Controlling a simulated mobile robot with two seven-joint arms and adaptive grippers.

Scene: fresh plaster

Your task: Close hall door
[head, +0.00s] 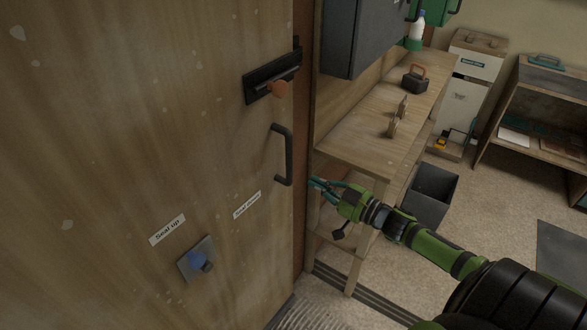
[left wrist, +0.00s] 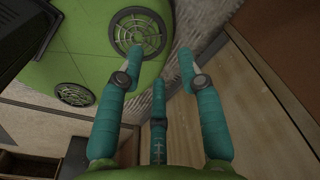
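The wooden hall door (head: 150,120) fills the left of the head view. It appears to stand open, with the room visible past its edge. My right gripper (head: 314,183) is beside the door's edge, right of the handle. Its teal fingers look apart and hold nothing visible; contact with the door is unclear. My left gripper (left wrist: 158,75) shows in the left wrist view, open and empty.
A wooden workbench (head: 352,145) stands just beyond the door edge, with a dark bin (head: 431,196) beside it. Dark floor strips (head: 352,293) run below the bench. A shelf unit (head: 535,115) stands at the right. Carpet between them is mostly clear.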

